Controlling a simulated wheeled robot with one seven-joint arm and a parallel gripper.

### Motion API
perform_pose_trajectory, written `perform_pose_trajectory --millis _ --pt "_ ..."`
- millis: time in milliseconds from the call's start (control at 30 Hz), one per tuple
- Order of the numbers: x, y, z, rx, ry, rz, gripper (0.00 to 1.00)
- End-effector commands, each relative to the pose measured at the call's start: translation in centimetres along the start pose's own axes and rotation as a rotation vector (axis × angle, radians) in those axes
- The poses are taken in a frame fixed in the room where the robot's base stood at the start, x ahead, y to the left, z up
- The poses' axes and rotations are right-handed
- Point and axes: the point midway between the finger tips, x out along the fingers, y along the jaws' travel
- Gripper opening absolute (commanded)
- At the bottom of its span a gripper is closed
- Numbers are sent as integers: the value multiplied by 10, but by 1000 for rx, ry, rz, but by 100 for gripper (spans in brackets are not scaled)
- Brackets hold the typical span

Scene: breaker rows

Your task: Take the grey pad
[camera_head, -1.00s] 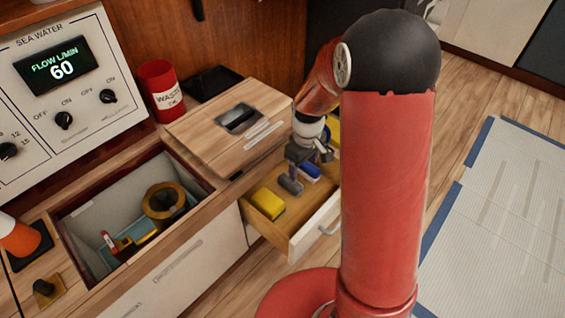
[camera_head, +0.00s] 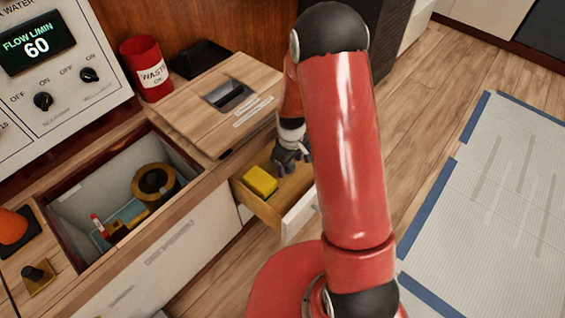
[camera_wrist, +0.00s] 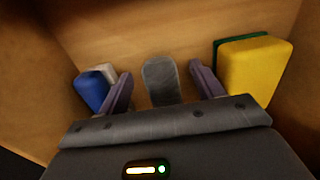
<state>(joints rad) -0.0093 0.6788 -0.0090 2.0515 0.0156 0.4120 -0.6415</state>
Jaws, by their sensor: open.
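The grey pad (camera_wrist: 161,80) lies in the open drawer and shows upright between the two fingers in the wrist view. My gripper (camera_wrist: 163,85) is open, with one finger on each side of the pad and a gap on both sides. The pad's near end is hidden behind the gripper body. In the head view my gripper (camera_head: 290,158) is down in the drawer (camera_head: 271,206), and I cannot make out the pad there.
A yellow sponge with a green side (camera_wrist: 254,72) lies to the right of the gripper in the wrist view. A blue and white item (camera_wrist: 93,88) lies close to the left finger. The drawer walls stand close around. A sunken bin (camera_head: 90,195) is open in the counter.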

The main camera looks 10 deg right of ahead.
Motion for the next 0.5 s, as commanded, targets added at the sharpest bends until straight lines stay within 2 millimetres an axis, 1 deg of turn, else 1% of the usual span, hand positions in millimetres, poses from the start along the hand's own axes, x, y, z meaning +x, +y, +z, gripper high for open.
perform_pose_trajectory --millis 33,100,333,367,500 --pt "7 0 1 1 -1 0 66" --pt "11 1 0 1 -1 0 66" --pt "12 1 0 1 1 1 66" --pt "12 1 0 1 1 1 65" --pt "12 1 0 1 0 1 47"
